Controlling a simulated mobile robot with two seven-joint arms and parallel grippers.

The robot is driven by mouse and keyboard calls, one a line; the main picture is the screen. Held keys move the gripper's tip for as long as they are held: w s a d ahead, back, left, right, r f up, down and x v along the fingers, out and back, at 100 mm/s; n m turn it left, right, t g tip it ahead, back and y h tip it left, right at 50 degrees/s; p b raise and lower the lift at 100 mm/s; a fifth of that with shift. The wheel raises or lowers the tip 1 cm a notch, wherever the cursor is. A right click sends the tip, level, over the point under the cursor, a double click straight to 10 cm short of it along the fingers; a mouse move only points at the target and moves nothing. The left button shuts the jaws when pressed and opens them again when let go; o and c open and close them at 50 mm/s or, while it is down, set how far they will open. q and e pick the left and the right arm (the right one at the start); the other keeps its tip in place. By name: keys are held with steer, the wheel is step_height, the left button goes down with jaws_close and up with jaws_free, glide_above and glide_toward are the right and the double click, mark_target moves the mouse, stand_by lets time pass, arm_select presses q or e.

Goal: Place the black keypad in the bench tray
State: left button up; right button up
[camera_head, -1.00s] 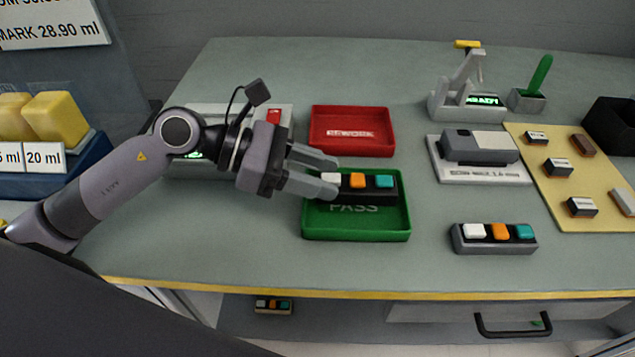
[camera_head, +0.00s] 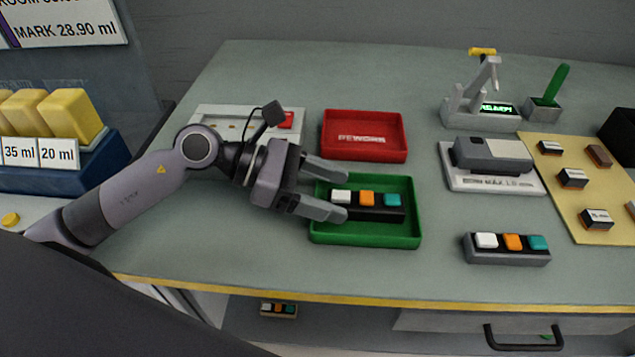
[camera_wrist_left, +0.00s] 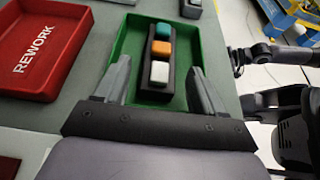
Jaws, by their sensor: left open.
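The black keypad (camera_head: 375,213) has white, orange and teal buttons and lies inside the green tray (camera_head: 365,240), towards its middle. It also shows in the left wrist view (camera_wrist_left: 154,83), with its white button nearest me. My left gripper (camera_head: 335,193) is open at the tray's left side. In the left wrist view its fingers (camera_wrist_left: 160,86) stand apart on either side of the keypad's near end, with gaps between. My right gripper is not in view.
A red REWORK tray (camera_head: 364,155) stands behind the green one. A grey keypad (camera_head: 507,262) with similar buttons lies to the right. A grey device on a white plate (camera_head: 497,181), a tan mat with blocks (camera_head: 560,205) and a stand (camera_head: 478,110) are farther right. Bare bench lies between.

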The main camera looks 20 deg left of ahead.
arm_select(q)
steer(key=shift+r, duration=0.25)
steer(key=b+v, duration=0.1)
steer(key=v, duration=0.4)
steer(key=b+v, duration=0.1)
steer(key=v, duration=0.4)
steer(key=shift+a+f, duration=0.1)
steer(key=shift+a, duration=0.25)
steer(key=shift+s+a+r, duration=0.25)
steer(key=shift+a+r, duration=0.15)
steer(key=shift+a, duration=0.15)
steer(key=shift+s, duration=0.1)
